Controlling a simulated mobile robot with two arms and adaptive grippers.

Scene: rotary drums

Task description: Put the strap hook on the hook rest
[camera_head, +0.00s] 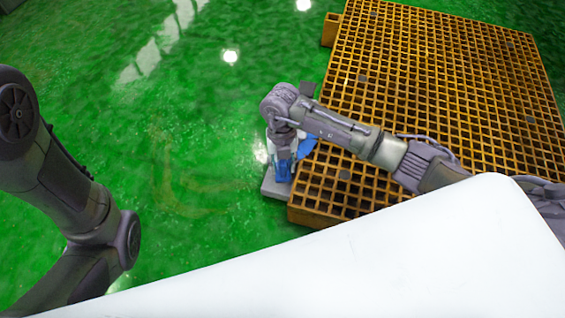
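My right arm reaches from the right across the yellow grating, and its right gripper (283,172) points down by the grating's near left corner. Blue parts (306,148) show beside and under my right wrist, but I cannot tell whether they belong to the strap hook, the hook rest or the gripper. A small light grey block (272,188) sits low under the gripper, against the grating's edge. The wrist hides much of this spot, and the fingers are too small to read. My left arm shows at the left, its gripper out of view.
A yellow grating platform (440,75) with square holes fills the upper right. The glossy green floor (180,190) to its left is clear, with bright light reflections. A large white surface (380,270) covers the bottom foreground.

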